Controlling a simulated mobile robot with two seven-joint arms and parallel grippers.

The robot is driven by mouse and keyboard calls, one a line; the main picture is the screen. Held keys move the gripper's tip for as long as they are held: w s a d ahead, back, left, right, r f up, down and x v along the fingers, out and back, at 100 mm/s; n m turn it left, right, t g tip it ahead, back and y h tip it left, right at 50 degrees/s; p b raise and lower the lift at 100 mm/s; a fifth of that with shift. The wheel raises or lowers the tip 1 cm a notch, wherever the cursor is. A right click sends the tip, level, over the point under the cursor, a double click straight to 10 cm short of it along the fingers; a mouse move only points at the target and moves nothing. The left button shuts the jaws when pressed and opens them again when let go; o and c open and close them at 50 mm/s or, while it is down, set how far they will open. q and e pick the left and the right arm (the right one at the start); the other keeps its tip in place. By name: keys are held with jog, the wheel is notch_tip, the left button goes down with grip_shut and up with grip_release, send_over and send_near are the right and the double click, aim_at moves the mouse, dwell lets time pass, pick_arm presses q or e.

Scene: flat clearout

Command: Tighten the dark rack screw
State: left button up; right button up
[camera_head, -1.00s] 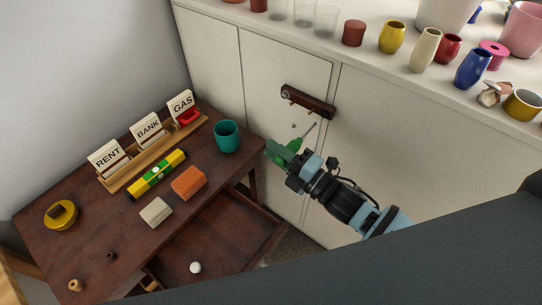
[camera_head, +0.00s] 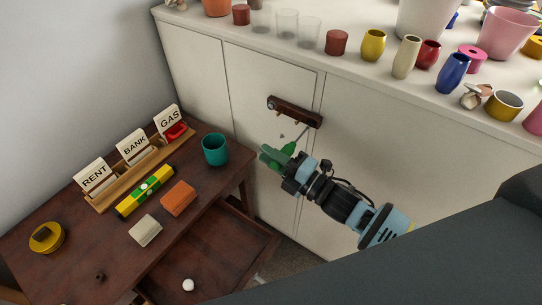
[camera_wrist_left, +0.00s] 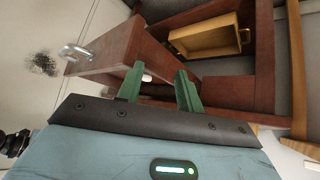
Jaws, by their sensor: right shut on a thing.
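The dark brown rack (camera_head: 298,113) is fixed to the white cabinet door, tilted down to the right, with a pale round fitting near its left end. The dark screw itself is too small to tell apart. My right gripper (camera_head: 272,157) is shut on a screwdriver with a green handle (camera_head: 289,148). Its thin shaft points up and right, with the tip just below the rack's right part; I cannot tell whether it touches. My left gripper (camera_wrist_left: 158,82) is open and empty in the left wrist view, with a dark red-brown drawer beyond its fingers.
The dark desk (camera_head: 80,232) at left bears a teal cup (camera_head: 215,150), an orange block (camera_head: 179,198), a level (camera_head: 145,192) and a labelled card holder. Its open drawer (camera_head: 235,250) holds a white ball (camera_head: 188,285). Pots and cups line the white counter above.

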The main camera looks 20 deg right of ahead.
pick_arm(q)
jog(key=shift+w+r, duration=0.25)
jog(key=shift+r, duration=0.05)
dwell(1.1)
jog(key=shift+s+f, duration=0.15)
pick_arm(e)
jog(key=shift+w+d, duration=0.45)
jog(key=shift+d, duration=0.1)
dwell(0.3)
pick_arm(q)
jog(key=w+r+t+p, duration=0.1)
jog(key=w+r+p, duration=0.2)
jog(key=w+r, duration=0.1)
jog(key=shift+a+r, duration=0.3)
jog(key=shift+a, duration=0.15)
pick_arm(e)
jog(key=shift+f+g+h, duration=0.15)
jog(key=shift+g+h, duration=0.4)
jog(key=shift+g, duration=0.15)
jog(key=shift+f+g+h, duration=0.15)
jog(key=shift+g+h, duration=0.4)
jog(key=shift+g, duration=0.15)
jog(key=shift+r, duration=0.1)
